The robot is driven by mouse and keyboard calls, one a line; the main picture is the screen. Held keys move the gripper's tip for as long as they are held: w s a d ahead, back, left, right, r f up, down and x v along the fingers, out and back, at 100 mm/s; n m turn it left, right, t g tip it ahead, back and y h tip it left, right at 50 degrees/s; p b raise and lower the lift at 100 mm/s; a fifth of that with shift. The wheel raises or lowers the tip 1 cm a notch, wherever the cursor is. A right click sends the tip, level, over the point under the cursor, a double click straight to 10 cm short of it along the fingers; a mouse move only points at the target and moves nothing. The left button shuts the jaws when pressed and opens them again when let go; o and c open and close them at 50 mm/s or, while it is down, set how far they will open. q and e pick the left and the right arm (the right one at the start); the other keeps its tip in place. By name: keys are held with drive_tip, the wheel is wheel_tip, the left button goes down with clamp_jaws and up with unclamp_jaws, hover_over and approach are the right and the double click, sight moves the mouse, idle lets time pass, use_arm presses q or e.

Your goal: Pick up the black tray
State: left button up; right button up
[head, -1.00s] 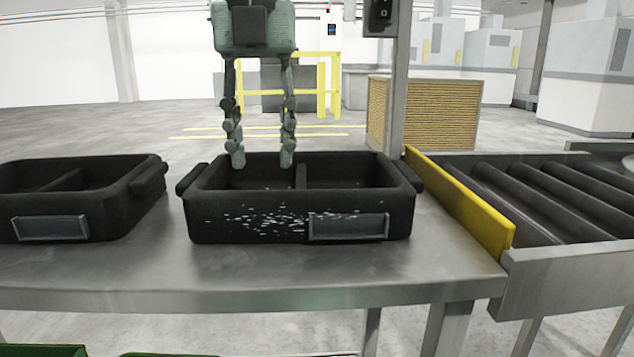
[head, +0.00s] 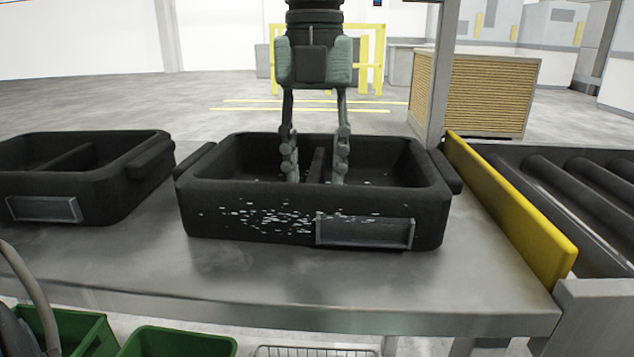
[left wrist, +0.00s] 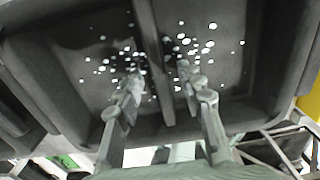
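The black tray (head: 262,225) with white specks and a grey label plate on its front sits on the steel table. It has a raised middle divider (head: 318,163) and side handles. My left gripper (head: 316,180) points down inside it, with one finger on each side of the divider. The fingers are open, with gaps between them and the divider. In the left wrist view the divider (left wrist: 153,50) runs between the two fingertips of the left gripper (left wrist: 158,82), and white specks dot the tray floor (left wrist: 95,65). My right gripper is not in view.
A second black tray (head: 100,195) stands to the left on the same table (head: 290,285). A yellow guard (head: 510,210) and roller conveyor (head: 575,190) border the right. Green bins (head: 178,343) sit below the front edge. A slatted brown box (head: 472,95) stands behind.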

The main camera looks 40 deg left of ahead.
use_arm(q)
drive_tip(key=shift+f, duration=0.4)
drive_tip(key=shift+c, duration=0.5)
clamp_jaws()
drive_tip(key=shift+r, duration=0.15)
